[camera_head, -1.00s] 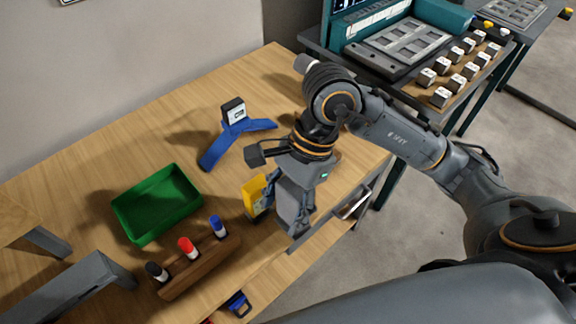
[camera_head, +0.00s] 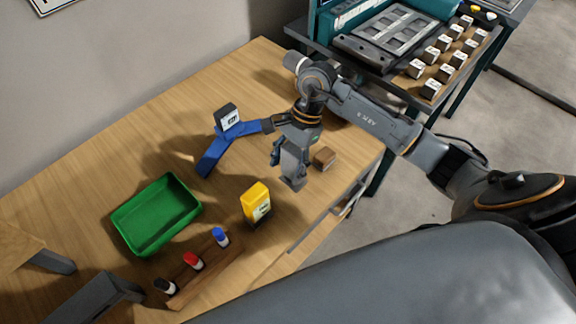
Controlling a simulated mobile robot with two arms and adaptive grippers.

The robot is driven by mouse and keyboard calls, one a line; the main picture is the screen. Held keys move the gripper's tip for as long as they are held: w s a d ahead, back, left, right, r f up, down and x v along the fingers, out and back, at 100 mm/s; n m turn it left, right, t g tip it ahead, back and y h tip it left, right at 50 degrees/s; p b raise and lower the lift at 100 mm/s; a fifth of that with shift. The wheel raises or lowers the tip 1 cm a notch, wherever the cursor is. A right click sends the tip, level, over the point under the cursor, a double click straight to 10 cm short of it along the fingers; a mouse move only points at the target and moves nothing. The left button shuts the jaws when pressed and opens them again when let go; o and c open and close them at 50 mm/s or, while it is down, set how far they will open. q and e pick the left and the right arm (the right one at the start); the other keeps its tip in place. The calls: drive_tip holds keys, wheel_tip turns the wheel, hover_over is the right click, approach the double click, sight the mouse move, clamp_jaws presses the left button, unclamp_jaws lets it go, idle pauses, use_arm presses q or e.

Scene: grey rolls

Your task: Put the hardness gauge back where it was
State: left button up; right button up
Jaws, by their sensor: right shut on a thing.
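A yellow device (camera_head: 256,200) with a labelled face stands upright on the wooden table and may be the hardness gauge. A small dark box with a white face (camera_head: 228,118) sits on a blue stand (camera_head: 212,156) behind it. My right gripper (camera_head: 286,178) points down to the right of the yellow device, with a small gap between them in the picture. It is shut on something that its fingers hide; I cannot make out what. My left gripper is not in view.
A green tray (camera_head: 155,243) is at the left. A wooden rack (camera_head: 207,272) with black, red and blue-capped items stands at the front. A small brown block (camera_head: 323,157) lies right of my gripper. A machine with rows of white-faced blocks (camera_head: 437,57) stands beyond.

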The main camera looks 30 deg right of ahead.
sight(287, 174)
drive_tip(key=shift+w+d+f, duration=0.1)
drive_tip(key=shift+w+f, duration=0.1)
drive_tip(key=shift+w+d+f, duration=0.1)
drive_tip(key=shift+d+f, duration=0.05)
drive_tip(key=shift+f, duration=0.15)
wheel_tip(287, 174, down, 2)
drive_tip(key=shift+f+p, duration=0.1)
drive_tip(key=shift+p, duration=0.95)
drive_tip(key=shift+w+f, duration=0.1)
drive_tip(key=shift+f, duration=0.45)
drive_tip(key=shift+d+f+b, duration=0.1)
drive_tip(key=shift+f+b, duration=0.1)
drive_tip(key=shift+b, duration=0.15)
drive_tip(key=o, duration=1.3)
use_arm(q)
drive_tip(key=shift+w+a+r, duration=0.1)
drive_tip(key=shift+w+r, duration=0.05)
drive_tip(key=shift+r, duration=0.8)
use_arm(e)
drive_tip(key=shift+r, duration=0.1)
